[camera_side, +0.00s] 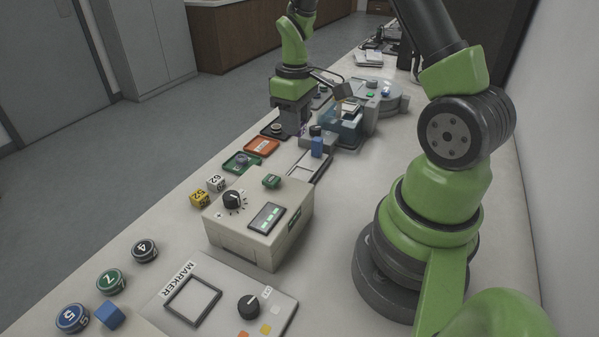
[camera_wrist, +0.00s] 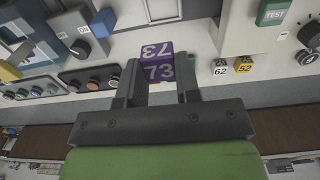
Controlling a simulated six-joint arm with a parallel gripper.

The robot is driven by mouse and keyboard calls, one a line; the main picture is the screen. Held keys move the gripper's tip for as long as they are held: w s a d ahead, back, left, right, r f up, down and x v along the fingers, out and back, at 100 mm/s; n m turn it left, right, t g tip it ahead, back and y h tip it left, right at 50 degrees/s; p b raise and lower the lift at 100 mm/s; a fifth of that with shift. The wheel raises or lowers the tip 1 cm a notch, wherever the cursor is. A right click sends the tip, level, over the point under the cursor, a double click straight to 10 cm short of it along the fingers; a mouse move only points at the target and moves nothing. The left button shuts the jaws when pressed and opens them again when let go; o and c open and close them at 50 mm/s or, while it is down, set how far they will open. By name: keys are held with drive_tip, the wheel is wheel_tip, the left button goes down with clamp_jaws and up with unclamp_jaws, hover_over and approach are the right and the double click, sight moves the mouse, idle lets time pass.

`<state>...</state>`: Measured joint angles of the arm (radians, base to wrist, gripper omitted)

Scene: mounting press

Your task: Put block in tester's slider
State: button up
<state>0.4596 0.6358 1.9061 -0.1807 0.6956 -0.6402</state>
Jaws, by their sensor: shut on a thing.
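In the wrist view my gripper (camera_wrist: 158,80) is shut on a purple block (camera_wrist: 157,70) marked 73, with a finger on each side of it. The block is not discernible in the side view, where my gripper (camera_side: 291,112) is far back on the bench. The tester (camera_side: 262,222) is a beige box with a dial, a small display and a green button; part of it shows at the upper right of the wrist view (camera_wrist: 290,40). A pale, dark-edged slider (camera_side: 309,166) lies beyond the tester and looks empty. It also shows at the top of the wrist view (camera_wrist: 162,8).
A white 62 block (camera_side: 215,183) and a yellow 52 block (camera_side: 200,198) sit beside the tester. An orange tray (camera_side: 262,147) and a green tray (camera_side: 242,162) line the bench edge. The marker unit (camera_side: 225,290) is in front. A press with blue parts (camera_side: 345,125) stands beyond the slider.

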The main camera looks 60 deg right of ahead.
sight(300, 136)
drive_tip(key=shift+s+a, duration=0.25)
drive_tip(key=shift+s, duration=0.2)
drive_tip(key=f, duration=0.5)
drive_tip(key=shift+s+a+f, duration=0.1)
drive_tip(key=shift+s, duration=0.1)
drive_tip(key=shift+f, duration=2.3)
drive_tip(key=shift+f, duration=0.15)
drive_tip(key=o, duration=1)
drive_tip(key=shift+c, duration=0.2)
